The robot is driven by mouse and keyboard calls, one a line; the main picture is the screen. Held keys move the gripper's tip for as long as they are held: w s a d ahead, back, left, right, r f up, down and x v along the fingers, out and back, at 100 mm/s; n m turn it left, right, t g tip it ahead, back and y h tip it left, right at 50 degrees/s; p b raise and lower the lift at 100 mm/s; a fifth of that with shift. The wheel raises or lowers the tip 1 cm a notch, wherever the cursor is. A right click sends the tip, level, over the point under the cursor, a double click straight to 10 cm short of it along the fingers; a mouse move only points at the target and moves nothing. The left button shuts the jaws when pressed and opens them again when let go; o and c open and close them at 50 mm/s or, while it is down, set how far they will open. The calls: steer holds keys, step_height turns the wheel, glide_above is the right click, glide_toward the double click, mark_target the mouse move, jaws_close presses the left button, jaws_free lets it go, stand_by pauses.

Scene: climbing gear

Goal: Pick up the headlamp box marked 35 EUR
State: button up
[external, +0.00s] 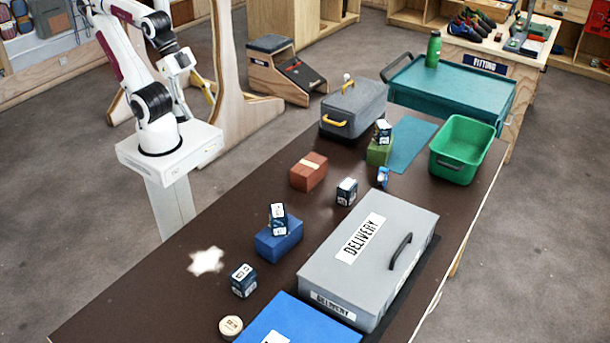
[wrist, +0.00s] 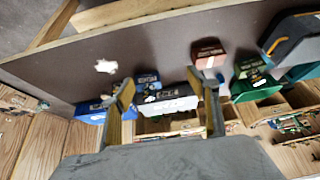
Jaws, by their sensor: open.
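Several small dark boxes with white labels show in the external view, their price marks too small to read. One box (external: 278,215) stands on a blue block (external: 279,240). Another box (external: 243,280) sits on the table at front left. A third box (external: 347,191) sits on the table near the middle. One more box (external: 383,132) is on a green block (external: 378,153). I cannot tell which is marked 35 EUR. My gripper (wrist: 160,80) is open and empty in the wrist view, its fingers apart. My arm is at upper left, away from the boxes.
A grey DELIVERY case (external: 318,262) and a blue lid (external: 300,325) fill the front right of the table. A brick-red block (external: 309,172), grey toolbox (external: 352,106) and green bin (external: 438,156) stand farther back. Bare brown tabletop (external: 150,285) lies at left.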

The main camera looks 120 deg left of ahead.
steer(key=w+a+n+t+y, duration=0.1)
steer(key=w+a, duration=0.3)
steer(key=w, duration=0.3)
steer(key=w+a+y, duration=0.1)
steer(key=w+a, duration=0.3)
steer(key=w, duration=0.2)
steer(key=t, duration=0.2)
glide_above(343, 182)
steer(key=s+d, duration=0.1)
steer(key=s, duration=0.7)
step_height(343, 182, down, 11)
steer(key=w+f+m+h, duration=0.1)
steer(key=w+f+h, duration=0.1)
steer(key=f, duration=0.8)
steer(key=shift+w+a, duration=0.4)
steer(key=shift+w, duration=0.45)
steer(key=shift+f, duration=0.1)
steer(key=shift+x, duration=1.25)
steer(key=shift+w, duration=0.15)
steer(key=shift+w+x, duration=0.2)
steer(key=shift+x, duration=2.3)
